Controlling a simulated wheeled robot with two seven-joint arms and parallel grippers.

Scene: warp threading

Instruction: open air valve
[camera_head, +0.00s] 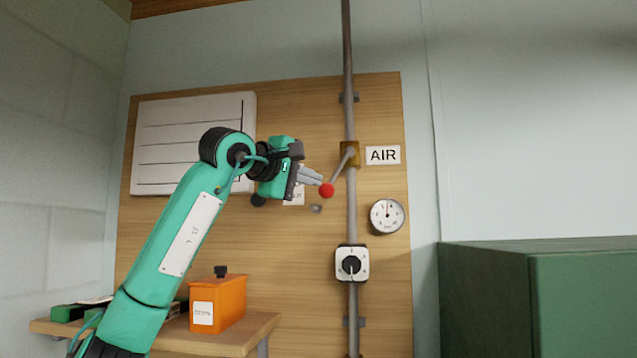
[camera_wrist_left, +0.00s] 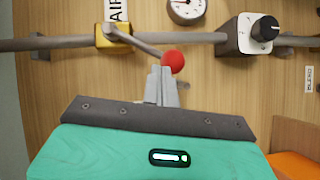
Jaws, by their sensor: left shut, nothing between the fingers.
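The air valve (camera_head: 349,153) is a brass block on a vertical grey pipe, beside a white AIR label (camera_head: 383,155). Its grey lever (camera_head: 343,166) slants down and left to a red ball knob (camera_head: 326,190). My left gripper (camera_head: 318,183) is shut and empty, its fingertips right at the knob. In the left wrist view the valve (camera_wrist_left: 113,36), lever (camera_wrist_left: 145,46) and knob (camera_wrist_left: 173,61) show, with my fingertips (camera_wrist_left: 161,72) against or just beside the knob; I cannot tell if they touch. My right gripper is not in view.
A pressure gauge (camera_head: 387,216) and a black rotary switch (camera_head: 351,264) are right of and below the valve. An orange box (camera_head: 218,302) stands on a wooden shelf (camera_head: 255,331) at lower left. A green cabinet (camera_head: 580,300) stands at right.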

